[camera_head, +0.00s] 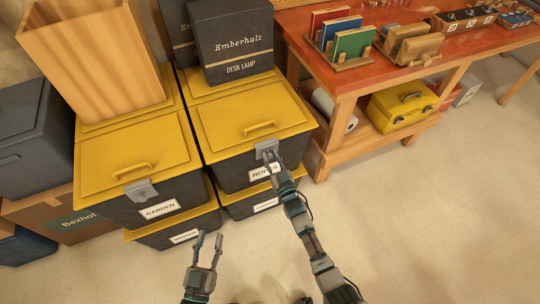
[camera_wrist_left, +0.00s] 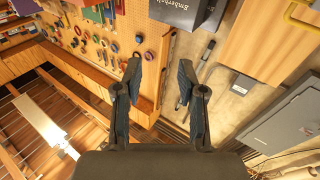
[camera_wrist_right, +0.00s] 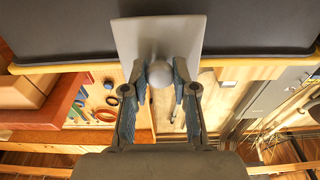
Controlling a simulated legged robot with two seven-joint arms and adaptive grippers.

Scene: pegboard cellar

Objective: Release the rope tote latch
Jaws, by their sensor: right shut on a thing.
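The rope tote (camera_head: 229,170) is dark with a yellow lid (camera_head: 235,115) and a white label, partly hidden by my right arm. Its grey latch (camera_head: 266,146) is on the front edge under the lid handle. In the right wrist view the latch is a pale plate (camera_wrist_right: 150,38) with a round knob (camera_wrist_right: 160,74). My right gripper (camera_head: 270,161) is at the latch, its fingers shut on either side of the knob. My left gripper (camera_head: 208,238) is open and empty, low in front of the totes; its spread fingers also show in the left wrist view (camera_wrist_left: 160,75).
A desk lamp box (camera_head: 232,40) sits on the rope tote's stack at the back. A red-topped workbench (camera_head: 400,70) stands right. The floor in front is clear.

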